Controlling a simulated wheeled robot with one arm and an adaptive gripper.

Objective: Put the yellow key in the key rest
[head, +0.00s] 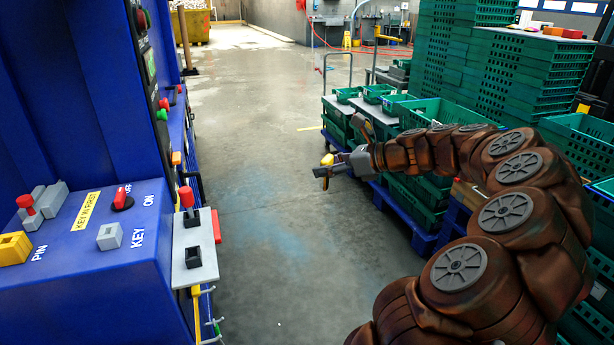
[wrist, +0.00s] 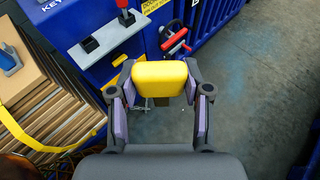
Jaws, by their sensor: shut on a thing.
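The yellow key (wrist: 160,73) shows as a yellow block between the fingers of my gripper (wrist: 158,92) in the wrist view. My gripper is shut on it. In the head view my gripper (head: 335,167) is held over the open floor, well right of the blue machine, with a bit of the yellow key (head: 327,159) showing. A grey shelf (head: 204,240) on the machine's side, seemingly the key rest, carries an empty black holder (head: 193,257) and another with a red-handled piece (head: 187,198). The shelf (wrist: 108,38) is beyond the key in the wrist view.
The blue machine (head: 130,290) has a panel with a yellow block by PIN, a grey block by KEY and a red switch (head: 122,199). Stacked green crates (head: 480,70) stand right. Flat cardboard (wrist: 45,105) is left in the wrist view. The floor between is clear.

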